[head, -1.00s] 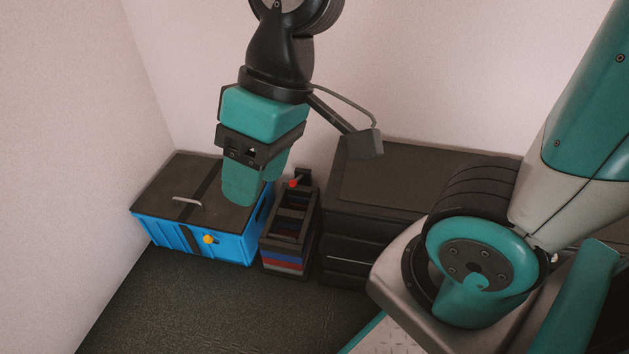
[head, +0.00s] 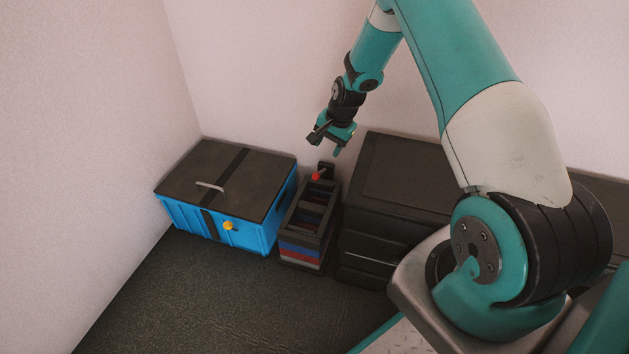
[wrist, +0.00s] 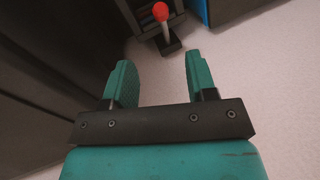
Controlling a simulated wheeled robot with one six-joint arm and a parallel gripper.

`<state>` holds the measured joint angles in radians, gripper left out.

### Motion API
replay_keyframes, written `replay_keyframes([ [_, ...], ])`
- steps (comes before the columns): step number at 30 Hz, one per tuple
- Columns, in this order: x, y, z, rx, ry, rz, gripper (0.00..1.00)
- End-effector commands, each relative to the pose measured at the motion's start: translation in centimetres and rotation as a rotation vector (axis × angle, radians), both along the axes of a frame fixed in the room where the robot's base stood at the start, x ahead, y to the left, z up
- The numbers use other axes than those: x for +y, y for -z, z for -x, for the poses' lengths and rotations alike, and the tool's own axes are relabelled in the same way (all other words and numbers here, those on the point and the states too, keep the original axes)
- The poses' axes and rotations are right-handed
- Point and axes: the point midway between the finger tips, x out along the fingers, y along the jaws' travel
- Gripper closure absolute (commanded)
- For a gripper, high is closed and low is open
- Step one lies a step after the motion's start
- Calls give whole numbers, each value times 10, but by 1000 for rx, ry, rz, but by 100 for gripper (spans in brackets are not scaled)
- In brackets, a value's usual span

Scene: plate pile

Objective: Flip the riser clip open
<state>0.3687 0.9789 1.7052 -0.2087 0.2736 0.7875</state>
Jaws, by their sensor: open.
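A small lever with a red knob (head: 316,175) and a black base (head: 326,167) stands at the back of the narrow stack; I take it to be the riser clip. In the wrist view its red knob (wrist: 160,12) tops a pale stem rising from the black base (wrist: 171,46). My gripper (head: 338,148) is above and slightly right of the lever in the head view. In the wrist view my gripper (wrist: 155,75) is open and empty, with the lever beyond the gap between its fingers and touching neither.
The narrow dark stack (head: 307,240) has an open slotted top and blue, red and grey layers. A blue box (head: 255,235) with a dark lid, handle and yellow knob (head: 228,226) stands left. A dark cabinet (head: 405,180) stands right. A pale wall (head: 260,80) is behind; the front floor is clear.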

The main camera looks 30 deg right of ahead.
Motion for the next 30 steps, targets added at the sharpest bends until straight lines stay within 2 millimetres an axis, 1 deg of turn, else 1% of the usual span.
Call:
replay_keyframes([
  [1,2,12,-2,2,-2,-1,48],
  [12,13,94,-21,2,-7,-1,48],
  [18,18,132,-30,1,-7,-1,48],
  [21,20,145,-33,1,-8,0,48],
  [24,22,152,-36,0,-8,-1,48],
  [30,22,156,-37,2,-7,-1,48],
])
